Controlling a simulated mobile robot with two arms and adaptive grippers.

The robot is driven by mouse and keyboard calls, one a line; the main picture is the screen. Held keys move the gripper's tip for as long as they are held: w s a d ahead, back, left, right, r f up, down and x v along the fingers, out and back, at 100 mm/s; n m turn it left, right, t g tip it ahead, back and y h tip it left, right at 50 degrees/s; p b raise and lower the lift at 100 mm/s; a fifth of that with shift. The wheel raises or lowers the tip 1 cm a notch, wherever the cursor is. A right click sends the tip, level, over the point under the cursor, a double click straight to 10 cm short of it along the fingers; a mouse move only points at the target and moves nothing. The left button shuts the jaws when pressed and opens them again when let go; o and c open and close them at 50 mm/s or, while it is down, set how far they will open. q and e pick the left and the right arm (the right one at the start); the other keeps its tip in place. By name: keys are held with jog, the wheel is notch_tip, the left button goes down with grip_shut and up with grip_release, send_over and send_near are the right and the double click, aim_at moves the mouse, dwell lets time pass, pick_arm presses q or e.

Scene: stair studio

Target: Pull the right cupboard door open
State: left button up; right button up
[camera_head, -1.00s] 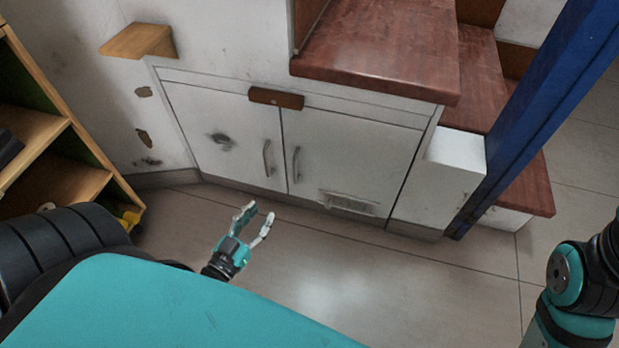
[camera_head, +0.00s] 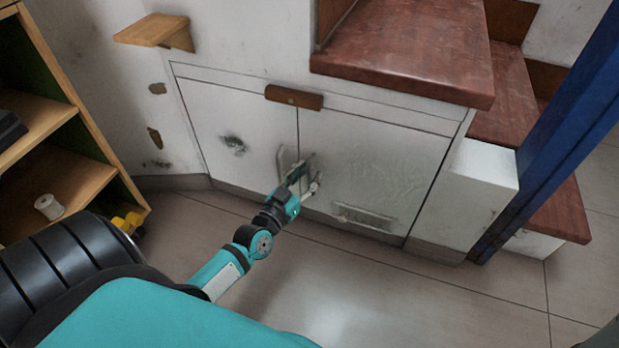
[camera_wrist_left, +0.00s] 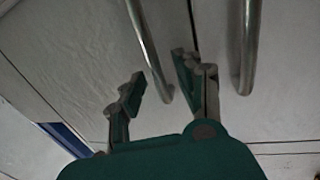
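The white cupboard under the stairs has two closed doors, the left door (camera_head: 215,120) and the right door (camera_head: 385,165). My left gripper (camera_head: 309,174) is in front of the right door's handle side, near the centre seam. In the left wrist view, my left gripper (camera_wrist_left: 166,90) has its two fingers apart. The right door's handle (camera_wrist_left: 149,50) reaches down into the gap between them; I cannot tell whether they touch it. The left door's handle (camera_wrist_left: 248,50) is outside the fingers. In the head view the gripper hides most of the right handle. My right gripper is out of view.
A wooden block (camera_head: 294,97) sits above the doors at the seam. Red-brown stairs (camera_head: 405,50) rise above, with a blue post (camera_head: 550,140) on the right. A wooden shelf (camera_head: 75,185) stands at the left. The tiled floor (camera_head: 400,290) before the right door is clear.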

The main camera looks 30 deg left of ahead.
pick_arm(q)
jog(key=shift+w, duration=0.6)
grip_shut()
